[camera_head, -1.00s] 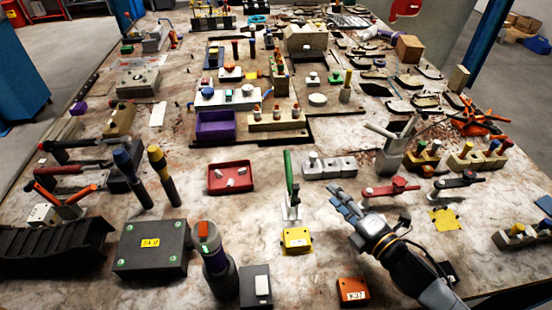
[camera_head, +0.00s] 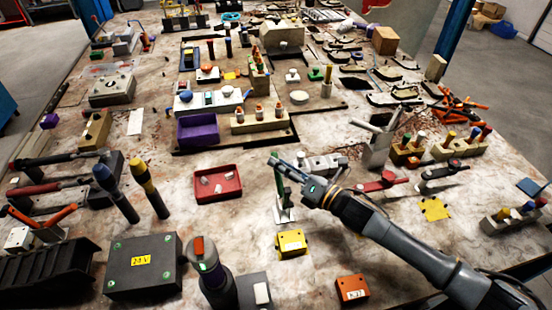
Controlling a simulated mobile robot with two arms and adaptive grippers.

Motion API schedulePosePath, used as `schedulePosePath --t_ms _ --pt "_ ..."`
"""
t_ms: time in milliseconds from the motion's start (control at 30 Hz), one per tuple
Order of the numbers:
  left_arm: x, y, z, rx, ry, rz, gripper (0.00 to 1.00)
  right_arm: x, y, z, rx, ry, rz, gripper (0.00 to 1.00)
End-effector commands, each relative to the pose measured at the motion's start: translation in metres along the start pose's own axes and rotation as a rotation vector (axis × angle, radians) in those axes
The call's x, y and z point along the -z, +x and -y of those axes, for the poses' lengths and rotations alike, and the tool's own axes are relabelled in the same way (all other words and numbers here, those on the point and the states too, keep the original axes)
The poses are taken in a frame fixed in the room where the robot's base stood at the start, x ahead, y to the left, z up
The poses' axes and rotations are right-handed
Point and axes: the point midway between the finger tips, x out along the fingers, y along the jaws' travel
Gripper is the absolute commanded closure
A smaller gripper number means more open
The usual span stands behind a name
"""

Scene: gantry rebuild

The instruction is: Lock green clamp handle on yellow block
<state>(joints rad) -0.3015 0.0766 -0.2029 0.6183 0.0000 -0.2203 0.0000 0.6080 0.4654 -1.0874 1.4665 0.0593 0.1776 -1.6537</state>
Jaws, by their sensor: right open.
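The green clamp handle (camera_head: 279,180) stands upright on its pale metal clamp base (camera_head: 284,213), near the middle of the table. The yellow block (camera_head: 291,243) sits just in front of that base, with a white label on it. My right gripper (camera_head: 284,164) is open and reaches in from the right, its fingers at the upper part of the green handle. The fingers cover part of the handle, and I cannot tell whether they touch it.
A red tray (camera_head: 218,187) with small pale pieces lies left of the clamp. An orange block (camera_head: 352,289) is at the front. Red-handled clamps (camera_head: 385,181) lie to the right.

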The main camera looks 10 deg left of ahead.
Motion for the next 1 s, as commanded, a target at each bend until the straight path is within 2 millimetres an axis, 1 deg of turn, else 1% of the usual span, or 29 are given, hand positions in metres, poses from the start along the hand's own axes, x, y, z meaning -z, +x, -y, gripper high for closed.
schedulePosePath --t_ms 33,100,200,500,533,567,600,667,700,733,1000 --pt "0.001 -0.002 0.002 0.002 0.000 -0.001 0.47 -0.001 0.007 -0.001 0.000 0.002 0.000 0.59" --pt "0.002 -0.003 0.003 0.003 0.000 -0.002 0.47 -0.001 0.014 0.000 0.000 0.001 0.001 0.59" --pt "0.002 -0.004 0.003 0.004 -0.001 -0.002 0.47 -0.001 0.020 0.000 0.000 0.001 0.001 0.59" --pt "0.003 -0.004 0.004 0.005 -0.002 -0.003 0.47 0.000 0.022 0.001 0.000 0.001 0.000 0.59" --pt "0.003 -0.004 0.004 0.005 -0.002 -0.003 0.47 0.000 0.022 0.001 0.000 0.001 0.000 0.61" --pt "0.003 -0.004 0.004 0.005 -0.002 -0.004 0.47 0.000 0.022 0.001 0.000 0.001 0.000 0.67" --pt "0.003 -0.004 0.004 0.005 -0.002 -0.004 0.47 0.000 0.022 0.001 0.001 0.001 0.000 0.75" --pt "0.003 -0.004 0.004 0.005 -0.002 -0.004 0.47 0.000 0.022 0.001 0.001 0.001 0.000 0.87" --pt "0.003 -0.004 0.004 0.005 -0.002 -0.004 0.47 0.000 0.022 0.001 0.001 0.001 0.000 0.96" --pt "0.003 -0.004 0.004 0.005 -0.003 -0.004 0.47 0.000 0.022 0.001 0.001 0.001 0.000 1.00" --pt "0.003 -0.002 0.004 0.005 -0.002 -0.004 0.47 0.001 0.022 0.001 -0.002 0.000 0.002 1.00"
